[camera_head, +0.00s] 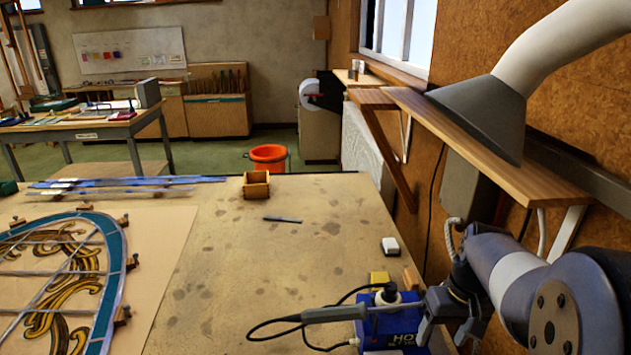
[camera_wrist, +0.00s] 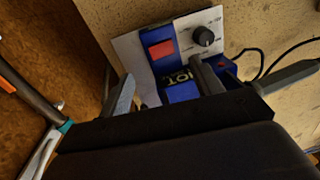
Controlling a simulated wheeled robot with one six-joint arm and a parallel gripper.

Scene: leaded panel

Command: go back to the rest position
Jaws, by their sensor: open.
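My gripper (camera_head: 428,316) is at the lower right of the head view, close to the right side of a blue soldering station (camera_head: 396,325). In the wrist view my gripper (camera_wrist: 164,88) has its two fingers apart with nothing held between them. The station's panel (camera_wrist: 213,22), with a red switch and a black knob, shows beyond the fingers. I cannot tell whether a finger touches it. The soldering iron (camera_head: 335,313) has its grey handle pointing left from the station, with a dark cable.
A leaded panel (camera_head: 108,285) lies at the left of the worktable (camera_head: 225,270). A small wooden box (camera_head: 256,186), a dark pen (camera_head: 282,219) and a white block (camera_head: 390,246) are on the table.

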